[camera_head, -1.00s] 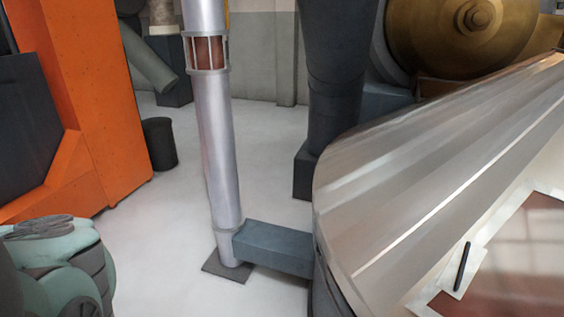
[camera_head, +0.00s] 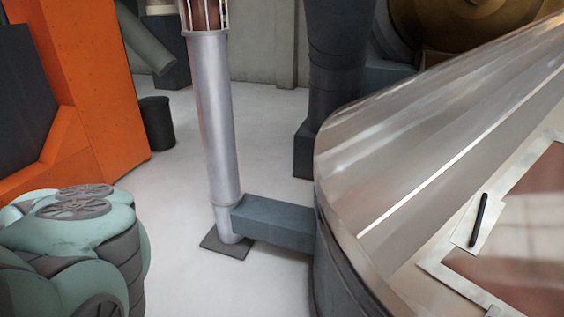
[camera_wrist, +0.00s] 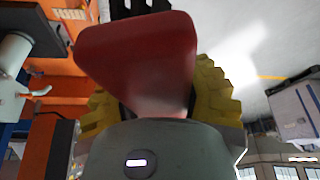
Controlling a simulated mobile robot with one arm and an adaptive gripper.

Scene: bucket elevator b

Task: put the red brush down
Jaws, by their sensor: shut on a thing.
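The red brush (camera_wrist: 140,60) fills the upper middle of the wrist view, with a broad red end that narrows toward my gripper. My gripper (camera_wrist: 160,95) is shut on it, with yellow ridged pads on either side. The part between the pads is partly hidden by the grey gripper body. Neither the brush nor my gripper shows in the head view.
A large metal housing (camera_head: 400,130) with a framed window and black handle (camera_head: 479,220) fills the right. A silver pipe (camera_head: 212,120) stands left of it, joined to a blue-grey duct (camera_head: 275,222). An orange machine (camera_head: 95,90) and dark bin (camera_head: 157,123) stand left. Pale floor (camera_head: 185,270) lies between.

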